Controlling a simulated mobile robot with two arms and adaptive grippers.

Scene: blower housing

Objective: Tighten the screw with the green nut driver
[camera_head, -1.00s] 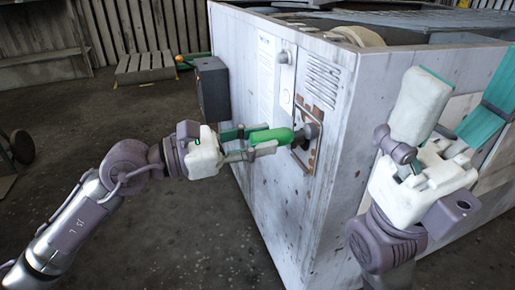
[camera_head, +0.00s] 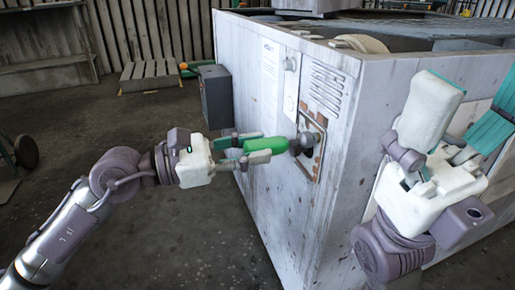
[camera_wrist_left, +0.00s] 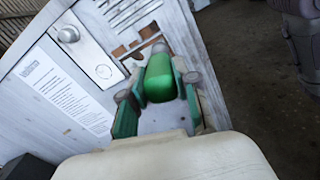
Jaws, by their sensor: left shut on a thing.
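The green nut driver (camera_head: 270,146) is held roughly level, its grey head (camera_head: 303,143) pointing right at a brown-edged recessed panel (camera_head: 318,125) on the blower housing (camera_head: 345,150). My left gripper (camera_head: 254,147) is shut on its green handle. In the left wrist view the handle (camera_wrist_left: 160,78) sits between the teal fingers of the left gripper (camera_wrist_left: 160,105). The screw is not visible; the driver's head covers part of the panel, and contact cannot be told. My right gripper (camera_head: 472,102) is at the right, in front of the housing's side, with teal fingers spread and nothing between them.
A dark grey box (camera_head: 215,97) is at the housing's left edge. Vents (camera_head: 327,85) and a white labelled sheet (camera_head: 268,82) are near the panel. A wooden pallet (camera_head: 151,75) lies on the floor behind. The floor left of the housing is mostly clear.

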